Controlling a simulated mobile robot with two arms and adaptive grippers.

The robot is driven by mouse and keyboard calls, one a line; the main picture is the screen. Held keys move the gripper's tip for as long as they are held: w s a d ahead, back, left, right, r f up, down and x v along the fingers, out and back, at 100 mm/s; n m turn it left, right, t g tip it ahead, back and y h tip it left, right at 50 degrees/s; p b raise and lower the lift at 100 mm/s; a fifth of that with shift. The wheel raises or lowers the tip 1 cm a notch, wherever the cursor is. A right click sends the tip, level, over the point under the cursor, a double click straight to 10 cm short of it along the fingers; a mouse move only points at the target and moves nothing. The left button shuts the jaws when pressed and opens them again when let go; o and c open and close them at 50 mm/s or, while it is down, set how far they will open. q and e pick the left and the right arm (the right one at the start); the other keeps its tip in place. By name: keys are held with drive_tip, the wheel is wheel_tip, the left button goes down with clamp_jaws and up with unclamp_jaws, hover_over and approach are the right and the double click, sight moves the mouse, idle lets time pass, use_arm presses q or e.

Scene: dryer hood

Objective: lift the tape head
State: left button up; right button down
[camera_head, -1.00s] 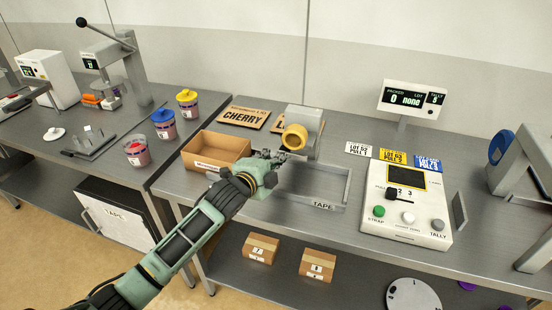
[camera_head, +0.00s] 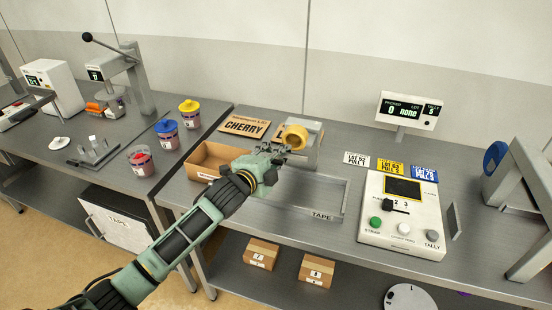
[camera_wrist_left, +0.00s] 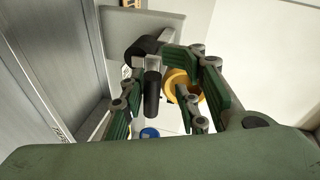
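The tape head is a grey block (camera_head: 312,146) with a yellow tape roll (camera_head: 295,137) on its front, at the back of the tray marked TAPE (camera_head: 330,214). My left gripper (camera_head: 281,151) is right in front of the roll, its tips overlapping the head's lower part. In the left wrist view my left gripper's fingers (camera_wrist_left: 158,88) are apart, with a black bar-like handle (camera_wrist_left: 152,94) between them. I cannot tell whether they touch it. The yellow roll (camera_wrist_left: 182,84) shows partly behind the right-hand finger. My right gripper is in neither view.
An open cardboard box (camera_head: 208,158) stands left of my gripper, with a CHERRY card (camera_head: 245,126) behind it. A control panel (camera_head: 402,217) and a display (camera_head: 410,108) are to the right. Lidded tubs (camera_head: 167,132) stand on the left bench.

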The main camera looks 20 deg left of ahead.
use_arm(q)
drive_tip(key=shift+f, duration=0.2)
drive_tip(key=shift+s, duration=0.45)
drive_tip(key=v, duration=1.1)
drive_tip(key=shift+s, duration=0.1)
